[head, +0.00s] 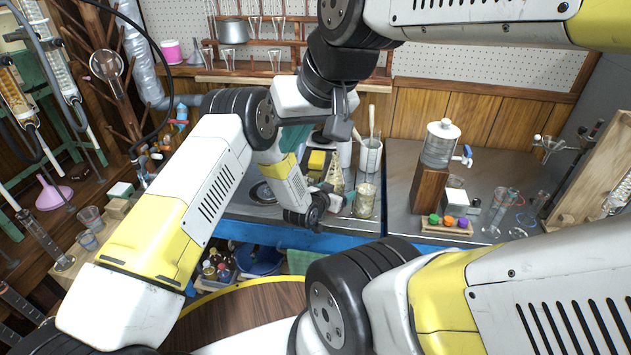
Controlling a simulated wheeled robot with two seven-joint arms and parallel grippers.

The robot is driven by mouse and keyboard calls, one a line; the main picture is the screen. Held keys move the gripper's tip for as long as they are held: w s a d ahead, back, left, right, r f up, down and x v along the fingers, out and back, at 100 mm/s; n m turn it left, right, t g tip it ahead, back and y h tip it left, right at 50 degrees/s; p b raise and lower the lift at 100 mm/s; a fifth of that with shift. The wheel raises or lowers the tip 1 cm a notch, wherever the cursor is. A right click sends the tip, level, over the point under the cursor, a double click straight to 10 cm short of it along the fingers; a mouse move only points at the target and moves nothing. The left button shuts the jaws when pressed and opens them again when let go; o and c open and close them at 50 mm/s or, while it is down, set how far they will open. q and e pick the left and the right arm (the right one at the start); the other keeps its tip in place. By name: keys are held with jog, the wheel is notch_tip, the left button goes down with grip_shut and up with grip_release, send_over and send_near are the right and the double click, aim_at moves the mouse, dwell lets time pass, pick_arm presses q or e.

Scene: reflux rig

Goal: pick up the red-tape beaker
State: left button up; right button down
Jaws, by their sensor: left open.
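A clear glass beaker (365,201) with yellowish contents stands upright on the grey counter, just right of my left gripper. I cannot make out red tape on it, so I cannot tell whether it is the red-tape beaker. My left gripper (333,198) is low over the counter, open, with a gap to this beaker. My right arm comes in across the top right.
A tall container with rods (370,157) stands behind the beaker, and a conical flask (336,178) is close by the left gripper. A dispenser (440,143) on a wooden block (429,188) is to the right. Bare counter (398,205) lies between beaker and block.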

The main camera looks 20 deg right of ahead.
aim_at(338, 182)
pick_arm(q)
jog(key=shift+c, duration=0.4)
jog(key=c, duration=1.6)
jog(key=shift+c, duration=0.2)
jog(key=shift+r, duration=0.2)
jog(key=shift+r, duration=1.4)
jog(key=shift+s+a+r, duration=0.1)
jog(key=shift+a+r, duration=0.05)
jog(key=shift+r, duration=0.1)
jog(key=s+a, duration=0.3)
jog(key=a, duration=0.3)
jog(key=s+a+r, duration=0.1)
jog(key=s+a, duration=0.3)
jog(key=a, duration=0.3)
jog(key=shift+s+a+r, duration=0.15)
jog(key=shift+s+a, duration=0.15)
jog(key=shift+a, duration=0.1)
